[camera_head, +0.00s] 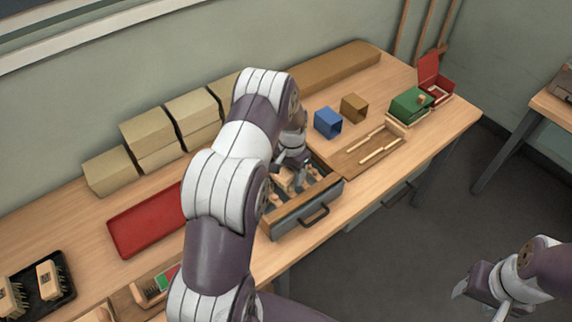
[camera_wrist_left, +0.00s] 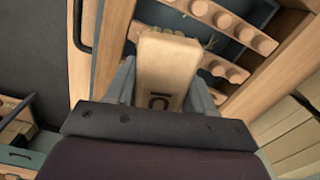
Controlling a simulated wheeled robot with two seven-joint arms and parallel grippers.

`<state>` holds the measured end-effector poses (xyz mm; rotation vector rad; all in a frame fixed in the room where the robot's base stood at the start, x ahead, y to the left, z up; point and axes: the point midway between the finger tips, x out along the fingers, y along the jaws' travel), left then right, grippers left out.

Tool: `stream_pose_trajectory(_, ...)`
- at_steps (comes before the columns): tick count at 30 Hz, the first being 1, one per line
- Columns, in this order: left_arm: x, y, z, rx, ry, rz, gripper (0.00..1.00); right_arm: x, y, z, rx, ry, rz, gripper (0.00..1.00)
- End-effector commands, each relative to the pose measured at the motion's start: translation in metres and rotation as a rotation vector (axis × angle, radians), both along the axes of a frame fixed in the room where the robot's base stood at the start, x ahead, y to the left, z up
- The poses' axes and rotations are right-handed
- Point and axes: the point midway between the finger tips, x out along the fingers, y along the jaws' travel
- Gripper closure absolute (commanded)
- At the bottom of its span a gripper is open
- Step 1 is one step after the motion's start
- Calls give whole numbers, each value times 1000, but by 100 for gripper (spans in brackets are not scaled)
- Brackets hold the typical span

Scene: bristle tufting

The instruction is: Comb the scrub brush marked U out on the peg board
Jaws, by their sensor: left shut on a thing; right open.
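My left gripper (camera_head: 288,174) is shut on a pale wooden brush block, the scrub brush (camera_wrist_left: 166,68), with a dark U-like mark and a bar on its face. In the left wrist view the left gripper (camera_wrist_left: 165,88) has a finger on each side of the block. The block is over the peg board (camera_head: 322,194), a grey-fronted, wood-edged tray with a dark handle. Rows of round wooden pegs (camera_wrist_left: 222,18) show in the wrist view. Some bristles show at the block's far end; most are hidden. My right gripper (camera_head: 468,294) is open and empty, off the table at lower right.
A red tray (camera_head: 145,222) and several cardboard boxes (camera_head: 110,171) are at the left and back. A dark tray (camera_head: 52,294) holds brushes. Blue (camera_head: 328,122) and brown (camera_head: 354,107) boxes, a wooden tray (camera_head: 350,162), and green (camera_head: 408,105) and red (camera_head: 431,77) boxes stand right.

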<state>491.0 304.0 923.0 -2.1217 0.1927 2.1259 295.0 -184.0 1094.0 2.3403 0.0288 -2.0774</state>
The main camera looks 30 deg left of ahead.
Motion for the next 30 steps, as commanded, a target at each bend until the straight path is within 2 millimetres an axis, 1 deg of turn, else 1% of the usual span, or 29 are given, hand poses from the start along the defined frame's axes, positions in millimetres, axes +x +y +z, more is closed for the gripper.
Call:
stream_pose_trajectory(2, -1, 0, -2, -1, 2, 1, 71, 0, 0, -1, 0, 0, 0, 49)
stream_pose_trajectory(5, 2, 5, -3, -1, 2, 1, 71, 0, 0, -4, 0, 0, 0, 49)
stream_pose_trajectory(13, 13, 32, -2, -1, 1, 3, 71, 0, 0, -13, 0, 0, 0, 49)
stream_pose_trajectory(19, 17, 42, -1, -1, 2, 1, 71, 0, 0, -16, 0, 0, 0, 49)
stream_pose_trajectory(27, 28, 68, 0, 0, 0, 2, 71, 0, 0, -26, 0, 0, 0, 49)
stream_pose_trajectory(30, 30, 73, 1, -1, 1, 1, 71, 0, 0, -27, 0, 0, 0, 49)
